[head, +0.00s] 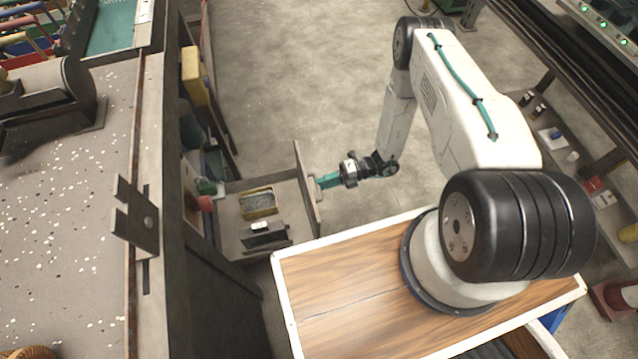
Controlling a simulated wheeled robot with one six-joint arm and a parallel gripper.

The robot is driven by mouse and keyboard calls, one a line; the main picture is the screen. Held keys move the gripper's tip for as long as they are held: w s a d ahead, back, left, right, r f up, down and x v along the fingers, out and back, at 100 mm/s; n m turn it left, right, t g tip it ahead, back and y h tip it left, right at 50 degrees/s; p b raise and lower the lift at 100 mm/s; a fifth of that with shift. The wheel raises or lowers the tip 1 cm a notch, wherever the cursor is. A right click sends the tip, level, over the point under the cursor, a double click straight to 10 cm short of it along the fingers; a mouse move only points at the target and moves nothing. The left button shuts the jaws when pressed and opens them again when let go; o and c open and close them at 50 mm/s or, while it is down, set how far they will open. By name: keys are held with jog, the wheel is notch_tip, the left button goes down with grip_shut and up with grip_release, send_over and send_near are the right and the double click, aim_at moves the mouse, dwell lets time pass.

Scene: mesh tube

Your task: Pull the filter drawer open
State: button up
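The filter drawer (228,188) sticks out to the right from the side of the grey cabinet, and I look down into it. It holds a small yellow-rimmed tray (258,204) with grey contents and a dark block with a white label (264,237). Its front panel (307,186) faces my arm.
The cabinet top (70,215) at left is strewn with white specks. A wooden-topped surface (350,285) with a white rim lies under my arm base, close to the drawer's near side. Open concrete floor (290,80) lies beyond the drawer. Shelves with small items (575,150) stand at right.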

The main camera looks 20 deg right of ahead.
jog(key=v, duration=0.6)
jog(key=shift+d, duration=0.1)
dwell(0.4)
